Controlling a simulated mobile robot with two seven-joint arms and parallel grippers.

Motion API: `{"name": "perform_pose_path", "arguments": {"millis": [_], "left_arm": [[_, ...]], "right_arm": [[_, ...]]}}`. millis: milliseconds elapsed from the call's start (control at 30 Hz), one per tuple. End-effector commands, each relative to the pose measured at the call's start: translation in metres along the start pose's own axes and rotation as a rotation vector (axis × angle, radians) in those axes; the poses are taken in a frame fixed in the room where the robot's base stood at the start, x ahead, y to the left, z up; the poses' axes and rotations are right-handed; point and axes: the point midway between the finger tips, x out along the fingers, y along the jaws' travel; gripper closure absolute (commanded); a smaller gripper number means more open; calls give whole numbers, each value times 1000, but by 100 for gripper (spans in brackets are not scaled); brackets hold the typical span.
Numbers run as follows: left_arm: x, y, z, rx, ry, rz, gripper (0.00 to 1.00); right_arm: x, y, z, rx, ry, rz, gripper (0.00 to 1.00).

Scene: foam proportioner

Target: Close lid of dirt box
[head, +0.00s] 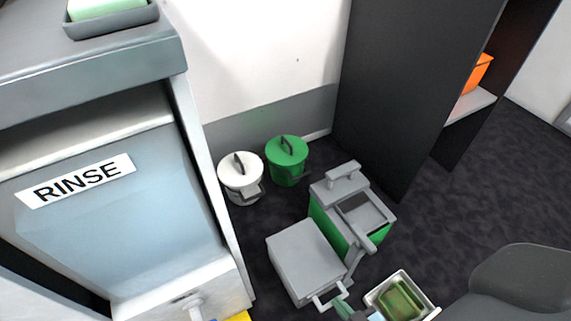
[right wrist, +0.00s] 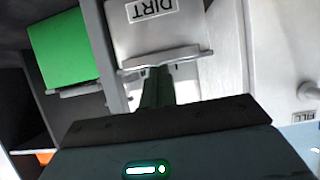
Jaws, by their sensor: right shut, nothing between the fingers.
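The dirt box is a grey box (head: 305,250) on the floor in the lower middle of the head view. Its broad grey face looks flat, with a bar handle (head: 328,295) at its front edge. In the right wrist view the grey panel (right wrist: 145,38) carries an upside-down DIRT label. The handle bar (right wrist: 190,53) runs across just below it. My right gripper (right wrist: 158,75) is shut and empty, its fingertips at the handle, touching or very close. It also shows at the bottom of the head view (head: 343,309). I cannot tell whether the lid is fully down. My left gripper is out of view.
A grey and green machine (head: 352,212) stands right behind the box. White (head: 241,182) and green (head: 288,165) lidded buckets stand by the wall. A RINSE cabinet (head: 120,230) fills the left. A metal tray with a green block (head: 402,300) is at the lower right.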

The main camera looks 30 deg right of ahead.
Motion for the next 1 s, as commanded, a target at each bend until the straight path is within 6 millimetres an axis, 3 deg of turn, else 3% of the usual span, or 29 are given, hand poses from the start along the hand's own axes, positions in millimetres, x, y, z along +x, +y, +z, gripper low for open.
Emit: {"name": "perform_pose_path", "arguments": {"millis": [33, 267, 633, 1000], "left_arm": [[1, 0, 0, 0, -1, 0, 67], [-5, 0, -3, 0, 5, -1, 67], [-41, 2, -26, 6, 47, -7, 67], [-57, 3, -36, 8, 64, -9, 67]], "right_arm": [[0, 0, 10, -1, -27, 3, 100], [-3, 0, 3, -1, -24, 2, 100], [-20, 4, -43, -3, 3, 1, 100], [-92, 4, -21, -1, 1, 1, 100]]}}
